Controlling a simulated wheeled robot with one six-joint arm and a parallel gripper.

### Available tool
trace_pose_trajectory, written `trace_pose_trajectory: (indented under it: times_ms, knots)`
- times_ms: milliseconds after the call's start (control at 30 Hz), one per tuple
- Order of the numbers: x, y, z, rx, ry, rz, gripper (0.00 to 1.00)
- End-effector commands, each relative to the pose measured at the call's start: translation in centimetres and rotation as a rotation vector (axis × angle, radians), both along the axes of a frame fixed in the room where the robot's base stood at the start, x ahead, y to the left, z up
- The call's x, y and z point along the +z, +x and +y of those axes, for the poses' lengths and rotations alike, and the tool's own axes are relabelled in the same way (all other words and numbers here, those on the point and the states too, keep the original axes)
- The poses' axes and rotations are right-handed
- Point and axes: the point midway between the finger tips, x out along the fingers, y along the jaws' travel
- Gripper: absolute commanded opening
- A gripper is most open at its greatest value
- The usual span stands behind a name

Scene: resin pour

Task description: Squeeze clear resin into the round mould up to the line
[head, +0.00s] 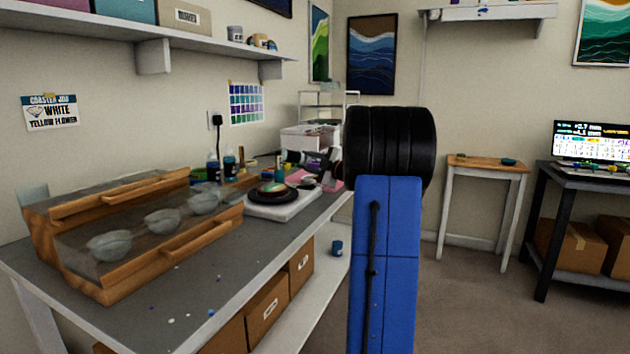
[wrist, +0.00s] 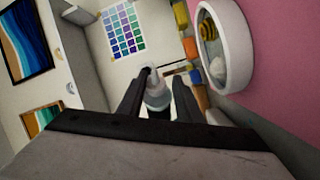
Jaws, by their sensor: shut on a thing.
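My gripper (wrist: 160,80) is shut on a pale bottle (wrist: 157,97) with a narrow nozzle, seen between the two dark fingers in the wrist view. The bottle's contents and fill level cannot be made out. The round mould (wrist: 243,82) has a white rim and stands on a pink mat (wrist: 285,60), right of the fingers and apart from the bottle. A yellow-and-dark piece and a white piece lie inside it. No fill line can be made out. In the head view my gripper (head: 322,158) is over the bench's far end, near the pink mat (head: 331,184).
A dark round piece with a swirled top (head: 270,189) sits on a white board (head: 290,207). Blue-capped bottles (head: 229,166) stand behind. A wall card (head: 50,111) reads coaster job, white, yellow flower.

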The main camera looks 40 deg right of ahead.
Motion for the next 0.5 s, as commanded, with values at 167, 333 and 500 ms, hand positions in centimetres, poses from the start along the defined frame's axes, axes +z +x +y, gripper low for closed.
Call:
trace_pose_trajectory:
  times_ms: [167,333,500]
  knots:
    - [0.0,0.0,0.0,0.0,0.0,-0.001,0.22]
    - [0.6,0.0,0.0,0.0,-0.002,-0.001,0.22]
    - [1.7,0.0,0.0,0.0,-0.001,-0.001,0.22]
